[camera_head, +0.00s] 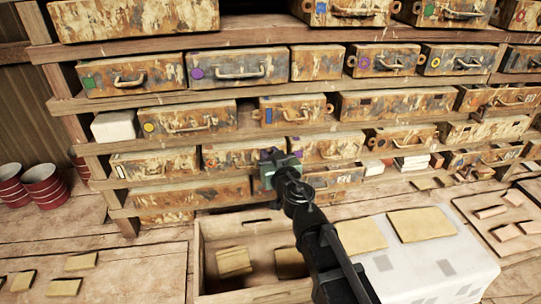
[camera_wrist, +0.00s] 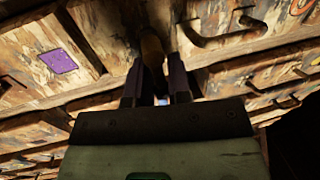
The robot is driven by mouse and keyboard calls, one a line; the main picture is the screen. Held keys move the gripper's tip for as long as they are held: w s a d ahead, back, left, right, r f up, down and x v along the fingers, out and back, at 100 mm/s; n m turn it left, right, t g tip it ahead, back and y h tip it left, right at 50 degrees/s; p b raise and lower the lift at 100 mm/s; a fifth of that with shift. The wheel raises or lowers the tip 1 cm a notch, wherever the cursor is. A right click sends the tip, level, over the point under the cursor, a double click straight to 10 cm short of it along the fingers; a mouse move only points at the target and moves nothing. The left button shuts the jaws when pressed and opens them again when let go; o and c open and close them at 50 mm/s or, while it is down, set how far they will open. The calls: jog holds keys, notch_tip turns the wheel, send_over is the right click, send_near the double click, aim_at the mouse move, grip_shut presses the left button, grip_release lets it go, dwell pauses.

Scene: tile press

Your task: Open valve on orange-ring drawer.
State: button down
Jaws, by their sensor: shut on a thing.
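My gripper (camera_head: 268,165) is in front of the lower shelf rows in the head view, its tip up against a drawer front. In the wrist view my gripper (camera_wrist: 155,72) has both dark fingers closed around a brown, rounded knob-like piece (camera_wrist: 152,48). I cannot tell for sure that this is the valve. An orange ring mark (camera_wrist: 302,5) is partly in view on a drawer front at the upper right of the wrist view. A dark drawer handle (camera_wrist: 225,38) lies right of the fingers. The gripper hides the drawer face behind it in the head view.
A purple square mark (camera_wrist: 58,62) is on a drawer front left of my fingers. Shelves of rusty drawers surround the gripper closely. Below stand an open wooden crate (camera_head: 205,265) and a white block (camera_head: 430,265) with tiles on it. Red buckets (camera_head: 45,187) stand far left.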

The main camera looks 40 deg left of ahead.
jog(key=c, duration=1.2)
grip_release()
jog(key=shift+c, duration=0.2)
jog(key=shift+s+d, duration=0.1)
jog(key=v, duration=1)
jog(key=shift+d, duration=0.25)
jog(key=shift+s, duration=0.15)
